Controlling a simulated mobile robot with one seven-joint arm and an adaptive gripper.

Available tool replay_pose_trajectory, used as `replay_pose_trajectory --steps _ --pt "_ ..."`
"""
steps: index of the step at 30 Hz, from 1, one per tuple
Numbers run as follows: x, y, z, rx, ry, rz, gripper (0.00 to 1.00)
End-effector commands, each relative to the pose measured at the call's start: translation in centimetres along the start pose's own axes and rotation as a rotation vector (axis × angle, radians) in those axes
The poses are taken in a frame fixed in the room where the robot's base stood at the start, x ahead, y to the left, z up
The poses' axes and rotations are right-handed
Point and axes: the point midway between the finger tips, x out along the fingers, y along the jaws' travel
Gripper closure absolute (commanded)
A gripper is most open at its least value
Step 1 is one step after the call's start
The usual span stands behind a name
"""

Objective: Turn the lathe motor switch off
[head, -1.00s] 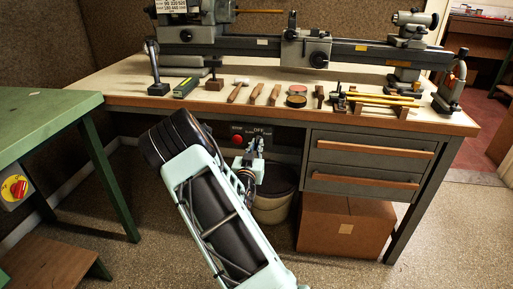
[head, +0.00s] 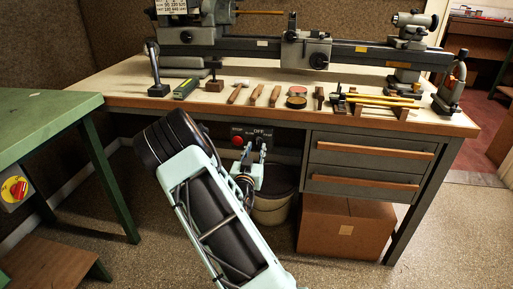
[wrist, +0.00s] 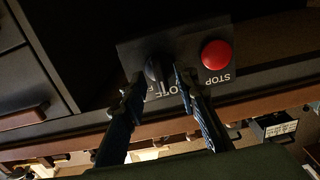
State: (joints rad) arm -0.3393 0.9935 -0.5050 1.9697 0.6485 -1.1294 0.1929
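The lathe motor switch is a black rotary knob (wrist: 153,70) on a dark control panel (wrist: 135,52) under the bench's front edge. The wrist view shows the panel upside down, with an OFF label beside the knob and a red STOP button (wrist: 215,54) next to it. My gripper (wrist: 160,74) is open, its two fingers apart with the knob appearing between the tips. I cannot tell whether either finger touches it. In the head view my gripper (head: 253,152) is raised in front of the panel and hides the knob; the STOP button (head: 238,142) shows beside it.
The lathe (head: 340,50) stands on the workbench (head: 130,80) above, with hand tools along its front. Drawers (head: 368,152) and a cardboard box (head: 345,228) are right of my gripper. A bin (head: 275,208) stands below. A green table (head: 45,125) is at the left.

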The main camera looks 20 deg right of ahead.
Motion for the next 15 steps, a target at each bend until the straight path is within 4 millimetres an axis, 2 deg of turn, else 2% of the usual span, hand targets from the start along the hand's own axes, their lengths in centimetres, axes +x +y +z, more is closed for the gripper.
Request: replay_pose_trajectory --steps 9,15 --pt "-6.7 -0.1 0.0 -0.001 -0.002 -0.002 0.72" --pt "-9.4 -0.1 0.0 -0.001 -0.001 -0.001 0.72"
